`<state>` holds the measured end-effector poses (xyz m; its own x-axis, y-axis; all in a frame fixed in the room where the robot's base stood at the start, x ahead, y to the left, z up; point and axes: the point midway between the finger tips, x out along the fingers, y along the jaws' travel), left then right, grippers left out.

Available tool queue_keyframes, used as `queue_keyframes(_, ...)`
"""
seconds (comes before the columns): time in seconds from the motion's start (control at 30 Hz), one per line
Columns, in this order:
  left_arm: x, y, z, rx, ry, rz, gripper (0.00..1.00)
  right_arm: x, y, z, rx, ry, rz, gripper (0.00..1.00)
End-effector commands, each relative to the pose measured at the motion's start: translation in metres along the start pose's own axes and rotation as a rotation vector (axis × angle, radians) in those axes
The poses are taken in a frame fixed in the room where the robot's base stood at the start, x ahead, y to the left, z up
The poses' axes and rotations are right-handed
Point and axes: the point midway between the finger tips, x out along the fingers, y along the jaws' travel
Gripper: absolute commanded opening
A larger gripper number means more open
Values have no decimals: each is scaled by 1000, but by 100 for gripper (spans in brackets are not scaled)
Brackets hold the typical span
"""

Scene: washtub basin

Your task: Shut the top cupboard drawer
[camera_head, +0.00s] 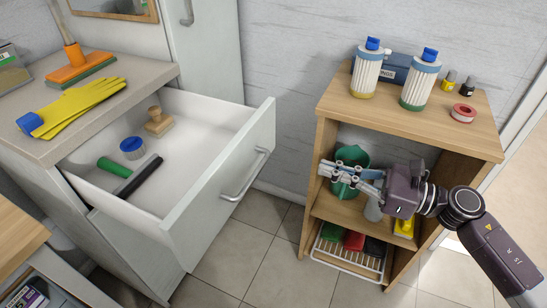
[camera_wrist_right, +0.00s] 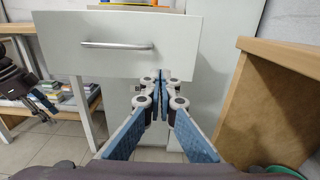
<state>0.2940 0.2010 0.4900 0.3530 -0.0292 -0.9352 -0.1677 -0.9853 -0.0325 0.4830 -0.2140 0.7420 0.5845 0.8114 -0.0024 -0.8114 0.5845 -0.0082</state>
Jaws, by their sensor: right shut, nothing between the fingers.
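The top drawer (camera_head: 222,189) of the white cupboard is pulled well out in the head view. Its inside holds a wooden stamp-like block, a blue-topped round item, and a green and a black cylinder. Its bar handle (camera_head: 246,176) is on the front panel. My right gripper (camera_head: 323,170) is shut and empty, to the right of the drawer front and apart from it. In the right wrist view the drawer front (camera_wrist_right: 120,45) with its handle (camera_wrist_right: 118,45) lies beyond the shut fingertips (camera_wrist_right: 161,76). My left gripper (camera_wrist_right: 42,103) seems to show at that view's left edge; its jaws are unclear.
A wooden shelf unit (camera_head: 437,122) stands right of the drawer, close to my right gripper, with bottles on top.

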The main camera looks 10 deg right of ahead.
Motion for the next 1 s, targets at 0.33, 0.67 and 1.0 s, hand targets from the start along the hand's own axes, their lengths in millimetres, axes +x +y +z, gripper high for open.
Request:
queue_keyframes(0.33,-3,-1,8,-1,-33,-2,41,54,-1,4,3,-6,-1,0)
queue_keyframes(0.67,-9,-2,11,-2,-52,-2,41,112,-2,3,6,-5,-3,0)
queue_keyframes(1.0,-11,-2,10,-2,-51,-2,41,136,-2,1,7,-3,-4,0)
